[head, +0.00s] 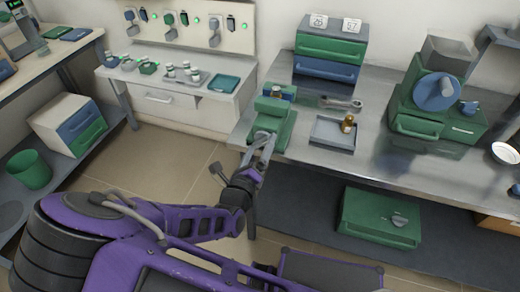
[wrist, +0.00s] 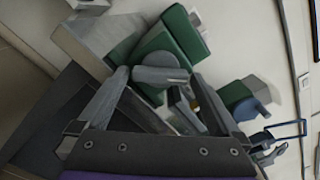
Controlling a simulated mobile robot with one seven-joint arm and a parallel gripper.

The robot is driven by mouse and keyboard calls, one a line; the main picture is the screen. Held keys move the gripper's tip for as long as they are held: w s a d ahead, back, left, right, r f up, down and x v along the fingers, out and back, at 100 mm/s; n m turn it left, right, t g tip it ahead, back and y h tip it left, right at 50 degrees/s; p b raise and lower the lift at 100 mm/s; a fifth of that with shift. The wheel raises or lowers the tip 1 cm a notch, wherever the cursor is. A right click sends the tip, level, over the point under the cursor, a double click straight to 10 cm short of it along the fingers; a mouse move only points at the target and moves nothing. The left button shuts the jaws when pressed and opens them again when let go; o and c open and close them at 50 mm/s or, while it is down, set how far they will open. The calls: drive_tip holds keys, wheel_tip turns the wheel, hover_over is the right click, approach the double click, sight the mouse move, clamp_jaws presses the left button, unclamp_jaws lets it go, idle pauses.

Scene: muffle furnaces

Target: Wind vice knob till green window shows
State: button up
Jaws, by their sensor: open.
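The green vice (head: 270,118) stands at the left front corner of the metal bench, with a small dark blue and amber part near its top. In the wrist view its green body (wrist: 172,40) is tilted by the camera angle. A grey rounded piece, apparently the knob (wrist: 160,76), shows between my fingertips. My gripper (head: 262,146) is at the front of the vice and open, its fingers spread on either side of that piece. I cannot tell whether the fingers touch it. I cannot make out a green window against the green body.
On the metal bench (head: 385,172) are a wrench (head: 340,103), a grey tray (head: 332,134) with a brass piece (head: 348,123), a drawer unit (head: 328,48) and a green machine with a blue disc (head: 436,92). A green case (head: 380,217) sits below.

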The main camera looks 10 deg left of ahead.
drive_tip(key=shift+w, duration=0.1)
drive_tip(key=c, duration=1.1)
drive_tip(key=shift+r+m+p, duration=0.25)
drive_tip(key=shift+m+p, duration=0.25)
drive_tip(key=shift+p, duration=0.3)
drive_tip(key=shift+c, duration=0.2)
drive_tip(key=shift+f+m+p, duration=0.25)
drive_tip(key=shift+m+p, duration=0.05)
drive_tip(key=shift+m, duration=0.4)
drive_tip(key=o, duration=1.1)
drive_tip(key=shift+o, duration=0.2)
drive_tip(key=s+a, duration=0.1)
drive_tip(key=s, duration=1.6)
drive_tip(key=shift+s+a, duration=0.2)
